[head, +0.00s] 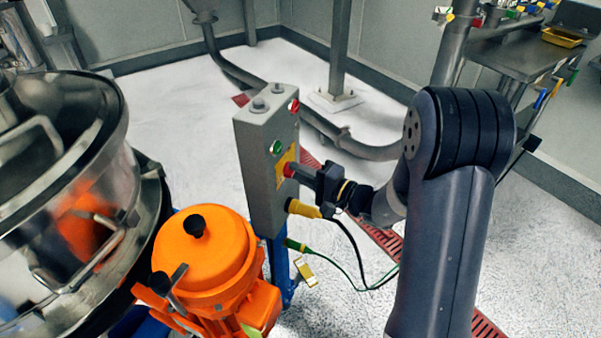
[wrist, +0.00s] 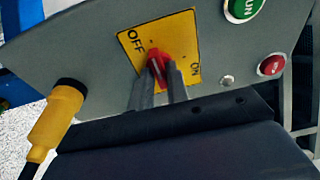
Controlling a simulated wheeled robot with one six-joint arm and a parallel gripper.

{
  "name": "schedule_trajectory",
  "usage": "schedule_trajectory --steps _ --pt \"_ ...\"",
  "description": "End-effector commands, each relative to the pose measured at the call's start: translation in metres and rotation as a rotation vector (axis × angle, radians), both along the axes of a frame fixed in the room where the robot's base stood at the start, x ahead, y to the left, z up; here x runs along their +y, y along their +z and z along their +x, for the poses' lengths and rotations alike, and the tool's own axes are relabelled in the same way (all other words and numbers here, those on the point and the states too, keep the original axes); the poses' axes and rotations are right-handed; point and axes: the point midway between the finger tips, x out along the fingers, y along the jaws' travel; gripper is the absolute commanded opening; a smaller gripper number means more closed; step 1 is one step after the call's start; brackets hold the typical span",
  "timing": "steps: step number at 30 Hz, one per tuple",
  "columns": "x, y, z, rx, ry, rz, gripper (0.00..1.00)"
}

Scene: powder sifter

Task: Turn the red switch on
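The red switch (wrist: 158,58) sits on a yellow plate (wrist: 183,34) marked OFF at its left and ON at its right. In the wrist view the knob lies between the two grey fingers of my gripper (wrist: 160,72), which look closed on its sides. The fingers hide part of the knob, so I cannot tell its exact angle. In the head view my gripper (head: 296,172) reaches from the right to the red switch (head: 288,170) on the side of the grey control box (head: 258,165).
A green RUN button (wrist: 243,8) and a red button (wrist: 271,65) are on the same panel. A yellow plug (head: 303,209) with a black cable is below the switch. An orange motor (head: 205,250) and steel sifter (head: 60,130) stand left.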

Motion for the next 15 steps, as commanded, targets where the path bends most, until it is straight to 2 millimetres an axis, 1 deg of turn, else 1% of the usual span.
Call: schedule_trajectory --steps 1,5,6,15 --pt "-0.0001 0.0000 -0.0001 0.000 0.000 0.000 0.11" --pt "-0.0002 -0.0001 -0.0001 0.000 0.000 0.000 0.01" --pt "-0.0002 -0.0001 -0.0001 0.000 0.000 0.000 0.00" --pt "-0.0003 -0.0002 -0.0002 0.009 0.000 0.003 0.00"
